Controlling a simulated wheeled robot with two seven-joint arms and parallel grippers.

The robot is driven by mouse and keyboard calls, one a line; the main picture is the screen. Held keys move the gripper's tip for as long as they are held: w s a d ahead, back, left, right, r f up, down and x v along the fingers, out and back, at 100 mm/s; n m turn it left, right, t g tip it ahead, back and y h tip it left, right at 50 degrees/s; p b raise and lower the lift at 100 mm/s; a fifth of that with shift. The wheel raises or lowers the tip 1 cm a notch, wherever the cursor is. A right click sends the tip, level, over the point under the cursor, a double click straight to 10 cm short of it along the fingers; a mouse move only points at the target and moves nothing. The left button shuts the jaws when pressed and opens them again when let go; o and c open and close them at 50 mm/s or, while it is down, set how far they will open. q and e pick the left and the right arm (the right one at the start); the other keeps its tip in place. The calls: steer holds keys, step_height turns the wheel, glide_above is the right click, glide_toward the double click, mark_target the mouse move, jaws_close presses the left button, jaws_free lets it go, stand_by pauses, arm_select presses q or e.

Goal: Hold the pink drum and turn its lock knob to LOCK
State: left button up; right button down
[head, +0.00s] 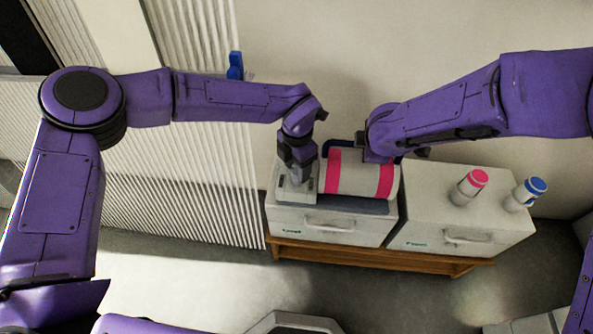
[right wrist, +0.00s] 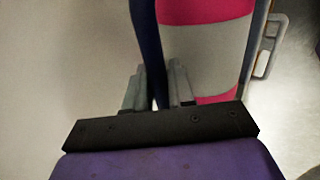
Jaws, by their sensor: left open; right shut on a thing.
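The drum (head: 354,173), pale with two pink bands, lies on its side on the left cabinet; it also shows in the right wrist view (right wrist: 205,45). A dark blue bar (right wrist: 147,35) runs along its back side. My right gripper (right wrist: 158,88) is shut on this bar; in the head view its fingers are mostly hidden behind the drum. My left gripper (head: 296,178) is open and points down at a pale grey block (head: 304,196) at the drum's left end. The lock knob and its marking cannot be made out there; my left gripper covers that area.
Two white cabinets with handles, the left (head: 290,220) and the right (head: 425,205), stand on a wooden stand (head: 375,256) against the wall. A blue object (head: 235,66) is on the wall.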

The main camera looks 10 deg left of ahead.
mark_target(297, 172)
steer(key=c, duration=0.9)
jaws_free()
arm_select(q)
step_height(297, 172, up, 9)
steer(key=shift+r, duration=0.1)
